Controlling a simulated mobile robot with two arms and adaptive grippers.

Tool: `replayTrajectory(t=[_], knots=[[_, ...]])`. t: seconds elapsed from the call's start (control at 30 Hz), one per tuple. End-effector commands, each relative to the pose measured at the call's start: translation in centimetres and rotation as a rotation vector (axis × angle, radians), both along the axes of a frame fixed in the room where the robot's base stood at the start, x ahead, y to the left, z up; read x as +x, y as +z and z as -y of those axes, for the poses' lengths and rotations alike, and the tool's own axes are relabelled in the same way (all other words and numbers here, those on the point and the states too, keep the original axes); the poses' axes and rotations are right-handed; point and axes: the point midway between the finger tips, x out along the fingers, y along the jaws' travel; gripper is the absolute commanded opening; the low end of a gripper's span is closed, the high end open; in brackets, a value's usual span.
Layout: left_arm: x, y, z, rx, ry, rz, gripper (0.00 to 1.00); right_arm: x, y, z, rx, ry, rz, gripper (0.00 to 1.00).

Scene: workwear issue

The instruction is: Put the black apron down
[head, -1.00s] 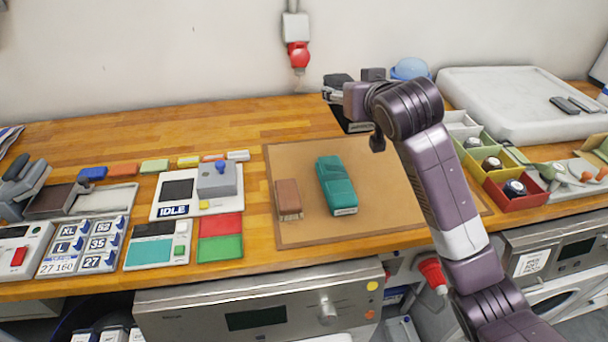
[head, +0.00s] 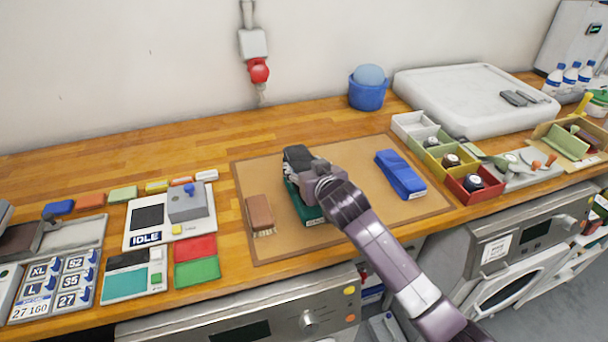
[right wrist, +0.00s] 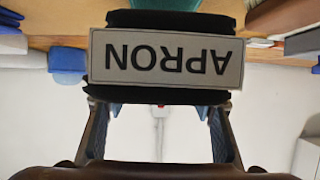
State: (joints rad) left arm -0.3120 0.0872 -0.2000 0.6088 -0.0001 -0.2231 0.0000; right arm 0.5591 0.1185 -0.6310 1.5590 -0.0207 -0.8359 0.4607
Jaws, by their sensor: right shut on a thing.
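The black apron (head: 298,156) is a small dark folded bundle in my right gripper (head: 308,170). In the right wrist view its grey APRON label (right wrist: 166,59) shows upside down, with the fingers on either side of the black cloth. The apron is over the far end of a teal folded garment (head: 306,212) on the brown mat (head: 350,213). I cannot tell whether it touches the garment. My right gripper and forearm hide part of both. My left gripper is not in view.
A blue folded garment (head: 400,174) lies on the mat's right side, and a brown brush (head: 260,214) on its left. Coloured bins (head: 470,190) stand right of the mat. A blue tub (head: 368,94) stands behind. Bare mat lies between the garments.

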Motion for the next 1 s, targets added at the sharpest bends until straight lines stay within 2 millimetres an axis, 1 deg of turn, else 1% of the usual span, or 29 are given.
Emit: replayTrajectory(t=[0.03, 0.1, 0.2, 0.4, 0.6, 0.63, 0.77, 0.8, 1.0], knots=[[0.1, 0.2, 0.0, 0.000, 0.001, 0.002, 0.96, -0.1, -1.0, 0.1, -0.003, -0.001, -0.004, 0.21], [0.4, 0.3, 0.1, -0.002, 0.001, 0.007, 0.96, 0.0, -2.0, 0.0, -0.002, -0.001, -0.004, 0.21], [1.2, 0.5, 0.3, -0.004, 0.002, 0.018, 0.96, -0.1, -3.0, 0.0, -0.001, 0.000, -0.002, 0.21], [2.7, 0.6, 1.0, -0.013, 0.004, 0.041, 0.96, 0.0, -3.3, 0.0, -0.001, 0.000, 0.000, 0.21], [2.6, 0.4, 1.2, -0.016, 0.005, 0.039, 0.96, 0.0, -3.6, 0.0, 0.000, 0.000, -0.001, 0.21], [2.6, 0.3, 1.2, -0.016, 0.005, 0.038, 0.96, -0.1, -3.8, 0.0, -0.001, 0.000, -0.003, 0.53], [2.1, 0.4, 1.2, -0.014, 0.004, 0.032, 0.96, -0.1, -3.7, 0.0, -0.001, 0.000, -0.003, 0.67], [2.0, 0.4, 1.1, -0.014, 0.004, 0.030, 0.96, -0.1, -3.7, 0.0, -0.001, 0.000, -0.003, 0.69], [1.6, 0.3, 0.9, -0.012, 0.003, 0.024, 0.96, 0.0, -3.6, 0.0, -0.001, 0.000, -0.003, 0.69]])
